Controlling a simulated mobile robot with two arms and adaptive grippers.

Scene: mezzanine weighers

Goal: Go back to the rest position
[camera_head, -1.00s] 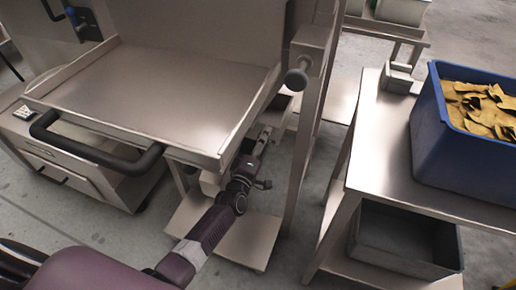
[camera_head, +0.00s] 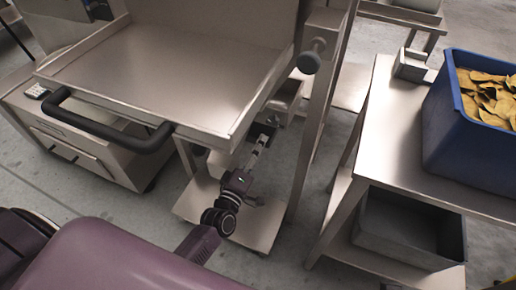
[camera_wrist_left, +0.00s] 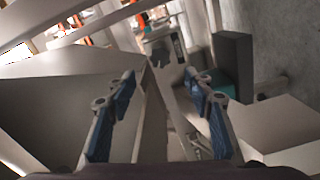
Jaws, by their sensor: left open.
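My left arm comes in from the bottom left of the head view. Its gripper (camera_head: 262,135) is beside the right edge of the steel tray table (camera_head: 165,75), near the frame's upright post. In the left wrist view the two blue-padded fingers of the left gripper (camera_wrist_left: 160,85) stand wide apart with nothing between them. A pale metal bar or edge shows beyond the fingers. My right gripper is not in view.
A steel bench (camera_head: 385,150) on the right carries a blue bin (camera_head: 445,150) of yellowish pieces. A grey bin (camera_head: 400,245) sits on its lower shelf. A black handle (camera_head: 100,130) juts from the tray table's front. Floor (camera_head: 120,225) is open in front.

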